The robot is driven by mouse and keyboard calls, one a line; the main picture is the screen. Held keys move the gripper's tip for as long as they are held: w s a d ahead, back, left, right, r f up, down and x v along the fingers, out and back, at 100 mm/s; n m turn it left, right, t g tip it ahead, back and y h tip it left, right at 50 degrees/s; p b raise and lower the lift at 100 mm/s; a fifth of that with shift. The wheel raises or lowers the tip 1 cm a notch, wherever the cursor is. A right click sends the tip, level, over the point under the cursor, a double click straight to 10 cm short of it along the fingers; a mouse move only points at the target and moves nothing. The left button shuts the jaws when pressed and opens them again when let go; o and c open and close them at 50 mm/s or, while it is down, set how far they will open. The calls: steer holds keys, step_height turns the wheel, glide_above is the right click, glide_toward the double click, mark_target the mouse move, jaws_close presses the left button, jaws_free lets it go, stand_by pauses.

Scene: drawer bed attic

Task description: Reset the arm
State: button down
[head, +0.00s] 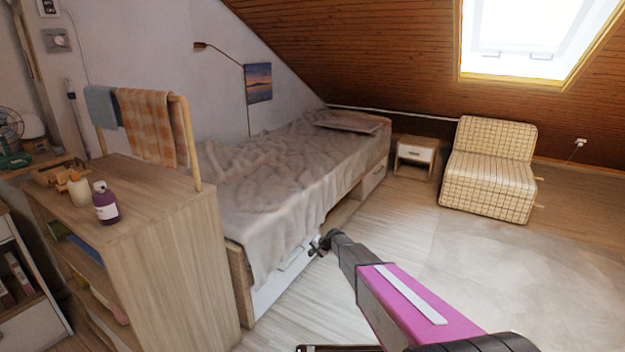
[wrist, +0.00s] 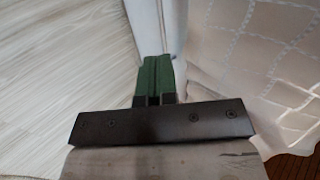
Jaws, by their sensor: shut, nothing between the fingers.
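My arm reaches forward from the lower right in the head view, with a magenta link. My gripper (head: 318,246) is at its far end, close to the front side of the bed near its white drawer front (head: 283,281). In the wrist view my gripper (wrist: 155,62) shows its two green fingers pressed together, with nothing between them. The fingers point along a pale vertical edge, with light wood floor (wrist: 60,60) to the left and whitish patterned cloth (wrist: 265,60) to the right. I cannot tell whether the fingers touch the bed.
A wooden shelf unit (head: 170,235) with a purple bottle (head: 105,204) stands at the left. The bed (head: 285,175) runs along the wall. A nightstand (head: 414,156) and checked armchair (head: 490,170) stand at the back. The pale rug (head: 520,265) at the right is clear.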

steer(key=s+d+r+n+g+h, duration=0.1)
steer(key=s+d+r, duration=0.5)
steer(key=s, duration=0.8)
steer(key=s+d+r+n+g+h, duration=0.1)
steer(key=s+d+r+h, duration=0.3)
steer(key=s, duration=1)
steer(key=s+d+r+n+g+h, duration=0.2)
steer(key=s+d+r+n, duration=0.1)
steer(key=s+d+r, duration=0.7)
steer(key=s+r, duration=0.1)
steer(key=s, duration=0.3)
steer(key=shift+s+d+r+h, duration=0.2)
steer(key=shift+s+r+h, duration=0.05)
steer(key=shift+s+h, duration=0.05)
steer(key=shift+a, duration=0.1)
